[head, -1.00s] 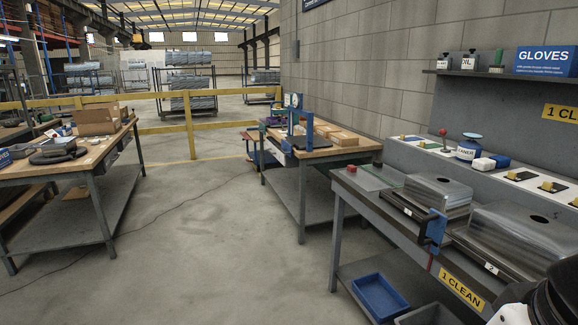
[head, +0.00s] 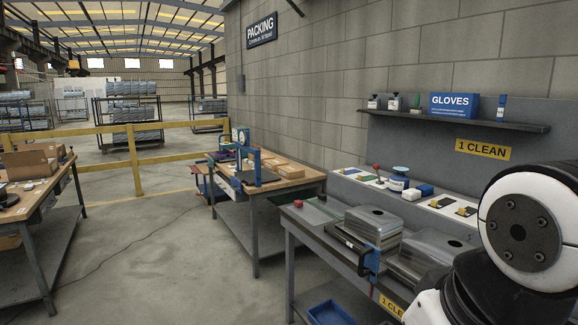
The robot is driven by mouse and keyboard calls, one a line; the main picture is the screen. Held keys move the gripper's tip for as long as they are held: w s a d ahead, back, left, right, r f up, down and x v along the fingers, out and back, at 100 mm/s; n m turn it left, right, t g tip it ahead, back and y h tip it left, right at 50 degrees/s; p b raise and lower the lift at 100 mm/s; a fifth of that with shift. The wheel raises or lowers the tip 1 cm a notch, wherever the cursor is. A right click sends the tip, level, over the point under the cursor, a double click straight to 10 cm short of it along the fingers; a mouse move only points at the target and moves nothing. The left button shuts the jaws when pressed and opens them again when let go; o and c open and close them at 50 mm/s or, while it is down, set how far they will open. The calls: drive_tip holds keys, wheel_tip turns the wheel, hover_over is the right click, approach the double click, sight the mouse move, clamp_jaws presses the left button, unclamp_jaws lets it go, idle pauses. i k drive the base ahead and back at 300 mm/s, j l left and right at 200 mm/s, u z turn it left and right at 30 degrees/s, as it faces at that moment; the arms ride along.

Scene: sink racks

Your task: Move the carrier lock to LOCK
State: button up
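The clean bench (head: 292,240) stands at the right with two metal sink-like carriers on it. The nearer-left carrier (head: 372,222) has a blue bracket with a black handle (head: 370,262) at its front corner. I cannot tell whether this is the carrier lock or how it is set; no LOCK marking is readable. The second carrier (head: 425,255) is partly hidden behind my arm. A lever with a red knob (head: 376,168) stands on the back ledge. My arm shows large at the lower right, but my gripper is out of view.
A shelf (head: 455,120) above the bench holds bottles and a blue GLOVES box (head: 453,105). A blue bin (head: 330,313) sits below the bench. A wooden-topped packing table (head: 290,185) stands beyond it.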

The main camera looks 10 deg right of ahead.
sight(376, 167)
drive_tip(key=i+j+z, duration=0.15)
drive_tip(key=i, duration=0.35)
drive_tip(key=i+j+z, duration=0.15)
drive_tip(key=i, duration=0.4)
drive_tip(key=i+j+z, duration=0.15)
drive_tip(key=i+j, duration=0.25)
drive_tip(key=i+j+z, duration=0.15)
drive_tip(key=i+j, duration=0.2)
drive_tip(key=i, duration=0.2)
